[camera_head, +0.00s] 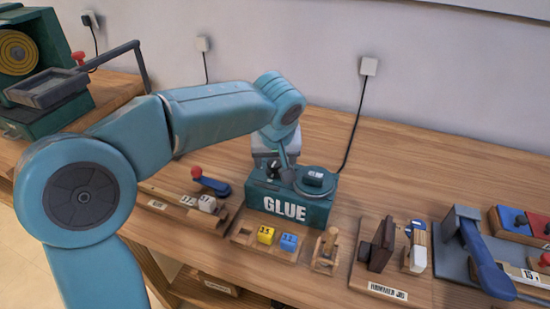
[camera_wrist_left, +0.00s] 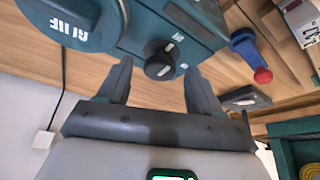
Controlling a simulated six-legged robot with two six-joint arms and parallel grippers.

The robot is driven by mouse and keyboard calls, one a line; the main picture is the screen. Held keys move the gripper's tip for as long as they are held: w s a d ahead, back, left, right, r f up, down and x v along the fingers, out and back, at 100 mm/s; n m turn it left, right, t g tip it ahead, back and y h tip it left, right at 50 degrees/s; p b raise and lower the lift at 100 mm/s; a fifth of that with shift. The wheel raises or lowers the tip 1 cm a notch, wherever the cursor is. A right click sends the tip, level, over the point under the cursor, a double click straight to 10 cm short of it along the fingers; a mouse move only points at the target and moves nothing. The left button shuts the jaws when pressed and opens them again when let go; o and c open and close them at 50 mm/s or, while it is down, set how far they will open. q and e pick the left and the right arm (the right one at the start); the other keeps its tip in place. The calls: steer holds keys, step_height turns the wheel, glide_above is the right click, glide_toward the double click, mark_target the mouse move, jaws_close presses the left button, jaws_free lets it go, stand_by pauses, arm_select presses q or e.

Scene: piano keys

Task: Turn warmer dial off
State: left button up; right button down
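The green glue warmer (camera_head: 290,206), lettered GLUE, stands on the wooden bench below the end of my left arm. It also fills the top of the left wrist view (camera_wrist_left: 205,25). Its black round dial (camera_wrist_left: 160,64) with a pale pointer mark is on the top face, and lies between and just ahead of my left gripper's fingertips. My left gripper (camera_wrist_left: 158,72) is open and empty, with a gap on each side of the dial. In the head view the gripper is small and partly hidden behind my wrist. My right gripper is not in view.
A round pot lid (camera_head: 314,181) sits at the warmer's right. Yellow (camera_head: 266,235) and blue (camera_head: 289,242) blocks are in front. A blue lever with a red knob (camera_wrist_left: 262,76) is beside it. Wooden jigs (camera_head: 376,246) and a clamp stand to the right. The bench behind is clear.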

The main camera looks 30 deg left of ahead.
arm_select(q)
steer(key=p+v, duration=0.3)
steer(key=v, duration=1.3)
steer(key=shift+r, duration=0.2)
